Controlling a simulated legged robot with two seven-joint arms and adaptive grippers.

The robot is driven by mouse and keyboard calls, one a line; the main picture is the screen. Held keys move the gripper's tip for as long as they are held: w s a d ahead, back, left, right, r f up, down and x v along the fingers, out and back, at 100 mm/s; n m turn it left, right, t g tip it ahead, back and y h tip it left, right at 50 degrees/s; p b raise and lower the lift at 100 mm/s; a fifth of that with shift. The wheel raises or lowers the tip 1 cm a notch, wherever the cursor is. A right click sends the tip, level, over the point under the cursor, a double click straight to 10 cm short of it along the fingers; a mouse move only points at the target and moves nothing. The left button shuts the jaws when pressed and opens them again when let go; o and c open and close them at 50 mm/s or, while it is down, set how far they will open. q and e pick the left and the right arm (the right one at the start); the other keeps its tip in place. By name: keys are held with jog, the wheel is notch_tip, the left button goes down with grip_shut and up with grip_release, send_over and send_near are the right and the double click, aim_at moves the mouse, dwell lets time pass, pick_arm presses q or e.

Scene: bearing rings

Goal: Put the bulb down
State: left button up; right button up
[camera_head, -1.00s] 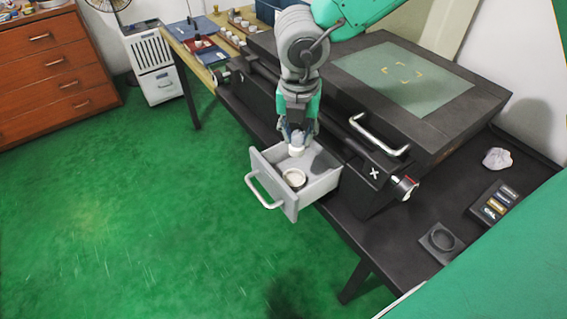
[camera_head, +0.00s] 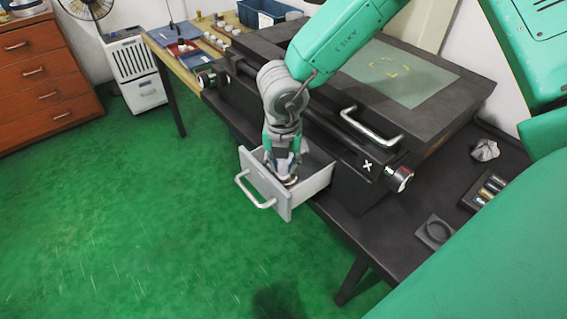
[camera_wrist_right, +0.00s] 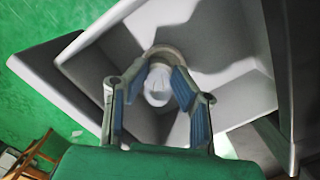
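My right gripper (camera_head: 283,174) points down into the open grey drawer (camera_head: 313,188). In the right wrist view its blue-padded fingers (camera_wrist_right: 158,76) are on either side of the white bulb (camera_wrist_right: 158,88) and close in on it. They look shut on the bulb, low over the drawer floor. A round pale-rimmed holder (camera_wrist_right: 163,51) lies at the fingertips, around or just behind the bulb; whether the bulb rests in it is hidden. In the head view the gripper covers most of the bulb. My left gripper is not in view.
The drawer's walls stand close around the gripper, with its curved handle (camera_head: 256,194) in front. A black machine with a metal bar handle (camera_head: 371,128) stands behind.

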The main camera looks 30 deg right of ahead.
aim_at(285, 164)
jog(key=o, duration=0.4)
jog(key=shift+d, duration=0.65)
jog(key=r+p, duration=0.1)
jog(key=r, duration=0.2)
jog(key=a+r, duration=0.1)
jog(key=r, duration=0.3)
jog(key=s+r+p, duration=0.1)
jog(key=r, duration=0.2)
jog(key=shift+a+r+p, duration=0.3)
jog(key=shift+a+r, duration=0.05)
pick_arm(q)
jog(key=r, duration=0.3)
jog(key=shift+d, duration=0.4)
pick_arm(e)
jog(key=shift+d+r, duration=0.35)
jog(key=shift+r, duration=0.2)
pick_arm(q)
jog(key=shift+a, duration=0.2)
pick_arm(e)
jog(key=shift+a, duration=0.3)
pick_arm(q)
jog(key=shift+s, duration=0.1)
pick_arm(e)
jog(key=shift+s, duration=0.15)
